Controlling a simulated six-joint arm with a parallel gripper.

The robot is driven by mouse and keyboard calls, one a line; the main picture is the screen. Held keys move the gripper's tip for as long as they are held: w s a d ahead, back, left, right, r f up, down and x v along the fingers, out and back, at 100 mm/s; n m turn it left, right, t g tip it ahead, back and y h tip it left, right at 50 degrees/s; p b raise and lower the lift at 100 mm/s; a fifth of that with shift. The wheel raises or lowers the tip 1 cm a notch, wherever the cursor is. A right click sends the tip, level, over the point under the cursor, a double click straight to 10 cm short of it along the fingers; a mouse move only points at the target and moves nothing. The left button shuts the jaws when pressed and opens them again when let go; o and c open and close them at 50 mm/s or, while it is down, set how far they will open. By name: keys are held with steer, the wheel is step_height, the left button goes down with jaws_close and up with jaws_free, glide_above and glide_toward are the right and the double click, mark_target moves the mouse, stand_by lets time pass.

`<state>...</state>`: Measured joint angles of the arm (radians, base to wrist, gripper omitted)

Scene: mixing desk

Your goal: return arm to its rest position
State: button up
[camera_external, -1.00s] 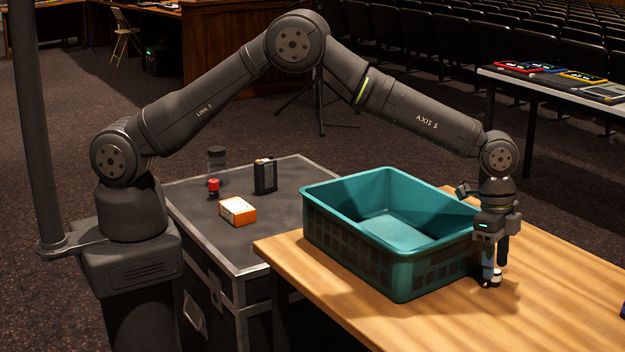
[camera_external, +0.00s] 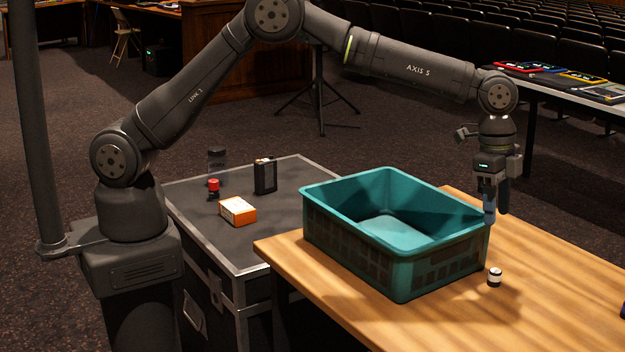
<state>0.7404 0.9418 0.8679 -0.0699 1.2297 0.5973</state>
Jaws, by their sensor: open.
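A small white and black cylinder (camera_external: 495,277) stands on the wooden table below my gripper, just right of the crate and clear of the fingers.
The wooden table (camera_external: 570,290) is mostly bare at right. A pole (camera_external: 30,130) stands far left.

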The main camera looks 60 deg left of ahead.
mark_target(495, 270)
steer(key=f, duration=0.4)
steer(key=d+f, duration=0.1)
steer(key=f, duration=0.7)
steer(key=shift+w+d+f, duration=0.1)
steer(key=shift+w+d, duration=0.05)
steer(key=shift+d, duration=0.05)
step_height(495, 270, up, 2)
steer(key=shift+r, duration=0.95)
